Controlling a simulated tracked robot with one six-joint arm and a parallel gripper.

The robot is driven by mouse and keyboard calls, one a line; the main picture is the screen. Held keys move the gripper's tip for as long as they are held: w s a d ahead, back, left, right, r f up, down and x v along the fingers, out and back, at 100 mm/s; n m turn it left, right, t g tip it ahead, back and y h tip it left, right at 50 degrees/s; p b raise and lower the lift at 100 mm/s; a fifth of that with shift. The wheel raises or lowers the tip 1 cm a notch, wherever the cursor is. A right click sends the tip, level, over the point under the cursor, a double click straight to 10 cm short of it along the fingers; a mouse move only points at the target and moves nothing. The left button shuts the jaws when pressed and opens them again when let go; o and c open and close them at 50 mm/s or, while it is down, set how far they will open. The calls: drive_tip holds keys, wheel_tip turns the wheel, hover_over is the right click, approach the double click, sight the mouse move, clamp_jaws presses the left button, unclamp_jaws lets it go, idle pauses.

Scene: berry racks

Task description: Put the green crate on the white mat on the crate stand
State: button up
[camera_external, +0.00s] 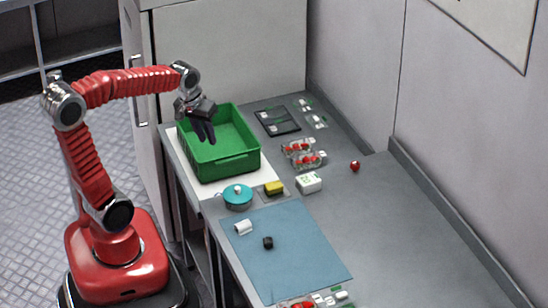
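The green crate (228,166) stands upright on the white mat (268,177) at the left part of the grey stand top (390,230). The crate looks empty from here. My gripper (206,137) hangs fingers down over the crate's left side, near its rim. The fingers are dark and close together in this view. Whether they touch the crate or hold its wall is hard to tell. Parts of the mat are hidden under the crate.
A teal round pot (237,196), a yellow block (274,188) and a white box (309,182) stand in front of the crate. Berry punnets (304,154) and a dark tray (277,121) lie to its right. A blue mat (285,255) holds a white cup (243,227) and black cube (268,242).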

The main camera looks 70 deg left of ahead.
drive_tip(key=s+d+m+t, duration=0.1)
drive_tip(key=s+d+m, duration=0.3)
drive_tip(key=d, duration=0.2)
drive_tip(key=s+d+m+t+h, duration=0.1)
drive_tip(key=s+d+m, duration=0.3)
drive_tip(key=d, duration=0.3)
drive_tip(key=shift+d+t, duration=0.3)
